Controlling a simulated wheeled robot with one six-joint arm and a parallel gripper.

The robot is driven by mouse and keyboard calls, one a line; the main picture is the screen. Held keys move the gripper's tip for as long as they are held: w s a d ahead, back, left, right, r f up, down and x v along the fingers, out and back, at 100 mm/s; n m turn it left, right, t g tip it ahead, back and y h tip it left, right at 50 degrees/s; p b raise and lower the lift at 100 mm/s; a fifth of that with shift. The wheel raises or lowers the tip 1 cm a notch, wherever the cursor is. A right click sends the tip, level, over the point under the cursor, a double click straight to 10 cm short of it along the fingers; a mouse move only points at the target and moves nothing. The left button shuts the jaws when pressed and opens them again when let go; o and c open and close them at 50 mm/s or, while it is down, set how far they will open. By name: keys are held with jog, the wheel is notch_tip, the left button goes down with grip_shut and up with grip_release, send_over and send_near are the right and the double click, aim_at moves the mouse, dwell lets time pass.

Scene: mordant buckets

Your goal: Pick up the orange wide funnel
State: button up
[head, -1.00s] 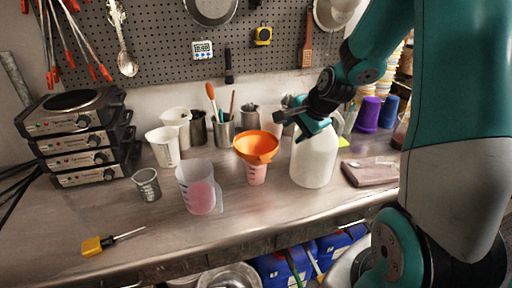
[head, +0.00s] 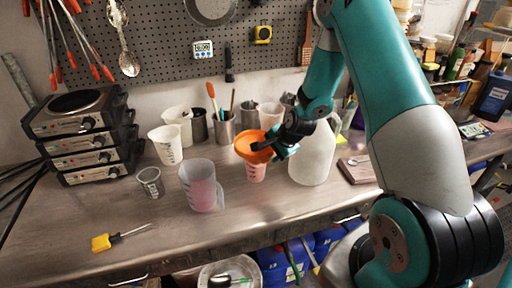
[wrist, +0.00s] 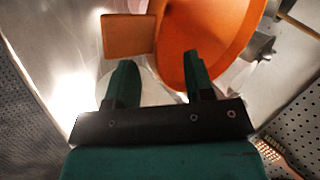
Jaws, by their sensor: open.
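The orange wide funnel (head: 250,147) sits in the mouth of a small measuring cup (head: 256,172) on the steel bench. In the wrist view the funnel (wrist: 208,32) fills the upper middle, with its flat square tab (wrist: 129,36) sticking out to the left. My gripper (head: 268,150) is at the right side of the funnel in the head view. In the wrist view my gripper (wrist: 157,75) is open, its two green fingers apart and pointing at the funnel. The right finger overlaps the funnel's edge in the picture; I cannot tell whether they touch.
A large white jug (head: 314,157) stands close to the right, behind my gripper. A clear pitcher (head: 200,184) with pink contents stands to the left. Metal tins (head: 224,128) with tools stand behind.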

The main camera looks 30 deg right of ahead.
jog(key=shift+w+f, duration=0.2)
jog(key=shift+f, duration=0.2)
grip_shut()
jog(key=shift+r, duration=0.1)
notch_tip(320, 180, up, 20)
jog(key=b, duration=0.4)
jog(key=shift+b, duration=0.3)
